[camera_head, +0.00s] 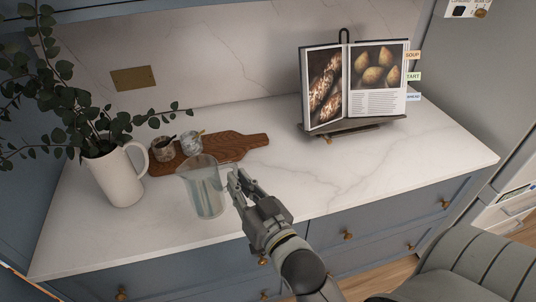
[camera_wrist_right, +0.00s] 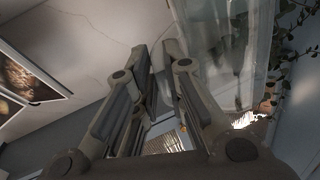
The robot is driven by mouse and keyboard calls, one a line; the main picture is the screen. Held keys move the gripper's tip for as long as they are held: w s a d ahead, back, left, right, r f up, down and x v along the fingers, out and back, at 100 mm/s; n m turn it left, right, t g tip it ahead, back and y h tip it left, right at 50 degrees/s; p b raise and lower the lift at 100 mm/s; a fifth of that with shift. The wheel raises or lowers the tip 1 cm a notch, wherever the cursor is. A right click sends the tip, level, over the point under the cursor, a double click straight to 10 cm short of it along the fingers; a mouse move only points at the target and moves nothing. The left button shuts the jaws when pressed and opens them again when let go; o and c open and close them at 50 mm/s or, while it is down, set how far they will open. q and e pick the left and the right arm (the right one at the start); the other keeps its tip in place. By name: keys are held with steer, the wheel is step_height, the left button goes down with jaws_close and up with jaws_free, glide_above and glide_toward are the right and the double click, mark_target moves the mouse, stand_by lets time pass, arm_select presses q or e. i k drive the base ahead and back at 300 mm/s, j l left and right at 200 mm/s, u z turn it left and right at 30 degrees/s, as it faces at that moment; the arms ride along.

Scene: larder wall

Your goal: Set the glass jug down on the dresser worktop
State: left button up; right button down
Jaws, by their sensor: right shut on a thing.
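The glass jug (camera_head: 206,195) is clear and upright, at the front middle-left of the white marble worktop (camera_head: 330,172) in the head view. My right gripper (camera_head: 238,186) is at the jug's right side, shut on it. In the right wrist view the jug (camera_wrist_right: 228,50) fills the upper right, close beside the fingers (camera_wrist_right: 165,95) of my right gripper. I cannot tell whether the jug's base touches the worktop or hangs just above it. My left gripper is not in view.
A white pitcher with leafy stems (camera_head: 119,178) stands left of the jug. Behind the jug lies a wooden board (camera_head: 226,145) with two small pots (camera_head: 163,149). An open cookbook on a stand (camera_head: 352,85) is at the back right. The worktop's right half is largely clear.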

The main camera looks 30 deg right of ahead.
mark_target(350, 171)
steer(key=l+z, duration=0.15)
steer(key=z, duration=0.9)
steer(key=l+z, duration=0.1)
steer(key=l, duration=1.1)
steer(key=i, duration=0.05)
